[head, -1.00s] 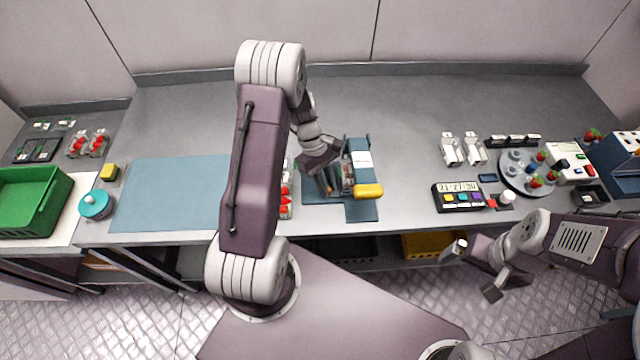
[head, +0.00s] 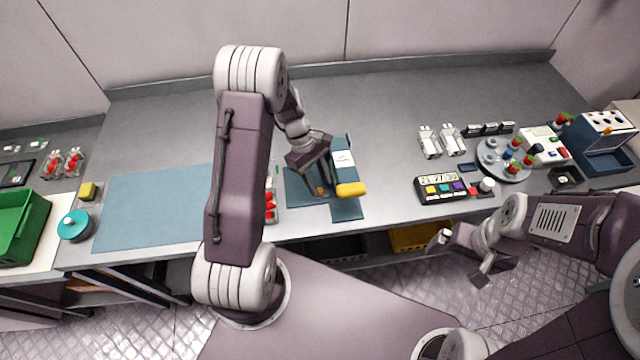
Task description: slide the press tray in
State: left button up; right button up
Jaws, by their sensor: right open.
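The blue press (head: 343,158) with a yellow handle (head: 351,189) stands near the middle of the bench. A flat blue plate (head: 347,210) extends in front of it, and more blue surface (head: 298,188) shows to its left. My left gripper (head: 321,188) reaches down close against the left side of the press. A small orange spot shows at its tips. The gripper hides the press opening, so I cannot make out the press tray or whether the jaws are shut on it. My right gripper (head: 461,260) is open and empty in front of the bench edge.
Punnets of red berries (head: 270,205) stand left of the press, partly behind my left arm. A teal mat (head: 150,208) lies farther left. A button panel (head: 442,188), a round berry plate (head: 503,160) and a blue machine (head: 598,140) are to the right.

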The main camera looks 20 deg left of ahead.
pick_arm(q)
jog(key=v, duration=0.7)
jog(key=shift+r, duration=0.35)
